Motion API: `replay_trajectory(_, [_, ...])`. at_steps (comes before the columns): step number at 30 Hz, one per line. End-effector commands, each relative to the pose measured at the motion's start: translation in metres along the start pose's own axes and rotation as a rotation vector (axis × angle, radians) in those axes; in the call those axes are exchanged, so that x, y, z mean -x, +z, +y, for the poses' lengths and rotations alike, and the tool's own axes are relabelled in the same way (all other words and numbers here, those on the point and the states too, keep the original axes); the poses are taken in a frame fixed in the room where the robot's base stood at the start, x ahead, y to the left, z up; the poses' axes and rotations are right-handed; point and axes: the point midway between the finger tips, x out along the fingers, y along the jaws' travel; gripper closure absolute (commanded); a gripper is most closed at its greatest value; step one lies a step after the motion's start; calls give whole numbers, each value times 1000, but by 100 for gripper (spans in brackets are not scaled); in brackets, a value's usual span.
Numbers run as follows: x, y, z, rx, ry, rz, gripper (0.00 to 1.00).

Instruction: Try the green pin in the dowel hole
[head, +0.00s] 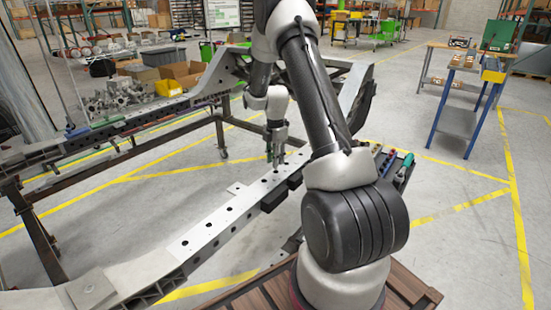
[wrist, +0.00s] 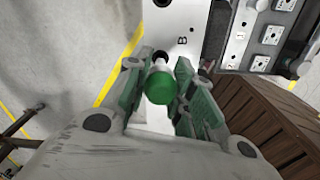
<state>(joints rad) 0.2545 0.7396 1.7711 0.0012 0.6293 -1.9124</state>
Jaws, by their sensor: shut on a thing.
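My gripper (wrist: 160,78) is shut on the green pin (wrist: 162,88), whose round green head faces the wrist camera between the two green-padded fingers. A paler part of the pin shows beyond the head. In the head view my gripper (head: 275,155) hangs above the pale metal chassis rail (head: 236,213), which has a row of dark holes along its top. In the wrist view a dark hole (wrist: 163,2) and a printed letter B show on the rail (wrist: 178,22) beyond the pin.
A dark tray with tools (head: 396,168) sits right of the rail, beside a brown slatted surface (wrist: 262,115). The chassis frame's far rail (head: 130,118) runs at left. A blue-legged bench (head: 466,95) stands at back right. Open floor lies between the rails.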

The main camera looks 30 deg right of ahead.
Motion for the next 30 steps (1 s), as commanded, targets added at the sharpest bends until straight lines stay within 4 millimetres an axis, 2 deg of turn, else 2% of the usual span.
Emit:
replay_trajectory(13, [-1, 0, 0, 0, 0, 0, 100])
replay_trajectory(30, [-18, 0, 0, 0, 0, 0, 100])
